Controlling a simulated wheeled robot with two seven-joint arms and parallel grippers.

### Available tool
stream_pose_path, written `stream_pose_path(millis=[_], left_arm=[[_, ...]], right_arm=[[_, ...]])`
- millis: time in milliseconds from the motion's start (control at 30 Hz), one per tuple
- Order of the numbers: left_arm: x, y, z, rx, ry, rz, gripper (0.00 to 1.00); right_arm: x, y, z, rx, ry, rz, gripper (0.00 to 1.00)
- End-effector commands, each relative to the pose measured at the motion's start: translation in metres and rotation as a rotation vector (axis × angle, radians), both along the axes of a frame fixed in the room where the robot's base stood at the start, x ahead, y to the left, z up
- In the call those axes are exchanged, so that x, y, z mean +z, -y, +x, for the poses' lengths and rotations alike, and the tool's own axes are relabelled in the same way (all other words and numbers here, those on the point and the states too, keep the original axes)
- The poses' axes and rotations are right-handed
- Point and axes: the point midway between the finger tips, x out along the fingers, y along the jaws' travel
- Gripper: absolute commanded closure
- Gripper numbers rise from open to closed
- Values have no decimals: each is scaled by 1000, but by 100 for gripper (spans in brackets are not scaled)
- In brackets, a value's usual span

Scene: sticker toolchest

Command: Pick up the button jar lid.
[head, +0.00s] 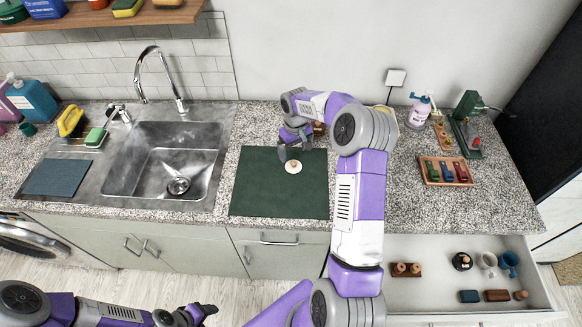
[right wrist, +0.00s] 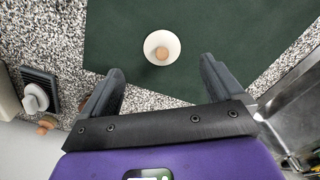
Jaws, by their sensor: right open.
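The button jar lid, a white round disc with a small wooden knob (head: 293,167), lies flat on the dark green mat (head: 262,200). In the right wrist view the lid (right wrist: 161,46) lies just beyond my fingertips, between their lines. My right gripper (head: 295,149) is open and empty, close to the lid and apart from it in the picture; its fingers (right wrist: 161,70) also show in the right wrist view. My left gripper (head: 205,311) is low at the front, away from the counter; its jaws are too small to judge.
A steel sink (head: 165,160) is left of the mat. To the right stand a tray of coloured pieces (head: 447,171), a pink bottle (head: 419,112) and a green stand (head: 468,125). An open drawer (head: 430,296) below holds cups and small blocks. The mat's front is clear.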

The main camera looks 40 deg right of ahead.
Motion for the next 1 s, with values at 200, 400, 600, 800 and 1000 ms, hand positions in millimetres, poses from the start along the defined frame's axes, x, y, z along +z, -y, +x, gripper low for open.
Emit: stream_pose_path(millis=[200, 400, 600, 800, 1000], left_arm=[[2, 0, 1, 0, 2, 0, 41], [5, 0, 1, 0, 2, 0, 41], [4, 0, 1, 0, 2, 0, 41], [4, 0, 1, 0, 2, 0, 41], [4, 0, 1, 0, 2, 0, 41]], right_arm=[[-24, -1, 1, 1, -3, 3, 6], [-54, -2, 3, 0, -3, 5, 6], [-71, -1, 4, 0, -1, 3, 6], [-72, -1, 4, 0, 0, 2, 6], [-72, -1, 4, 0, 0, 3, 35]])
